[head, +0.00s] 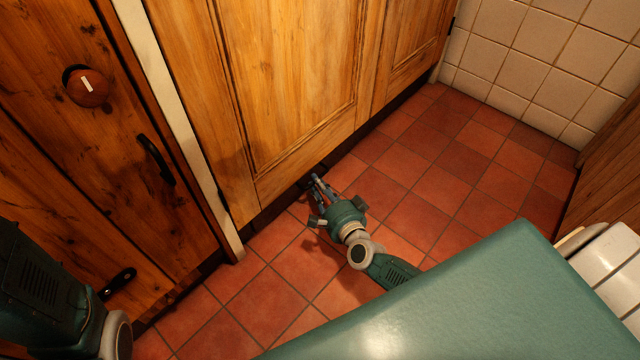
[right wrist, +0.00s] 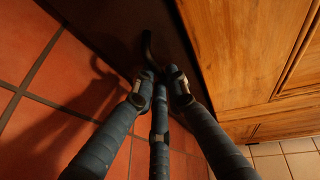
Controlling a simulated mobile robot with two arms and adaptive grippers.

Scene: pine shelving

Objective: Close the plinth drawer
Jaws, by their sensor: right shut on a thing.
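The plinth drawer shows as a dark front (right wrist: 188,62) low under the pine cabinet door in the right wrist view. In the head view only a dark strip (head: 272,208) of the plinth shows below the doors. A curved dark handle (right wrist: 147,42) stands out from the front. My right gripper (head: 317,183) is down at floor level by the plinth; in the right wrist view its fingertips (right wrist: 160,84) are closed around the near end of the handle. How far the drawer stands out is hard to tell. My left gripper is out of view; only part of that arm shows.
Pine doors (head: 260,70) stand directly above the plinth. A darker wooden unit with a round knob (head: 88,86) and black handles (head: 155,160) is at left. The red tiled floor (head: 430,190) is clear in front. A white tiled wall (head: 540,60) closes the far right.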

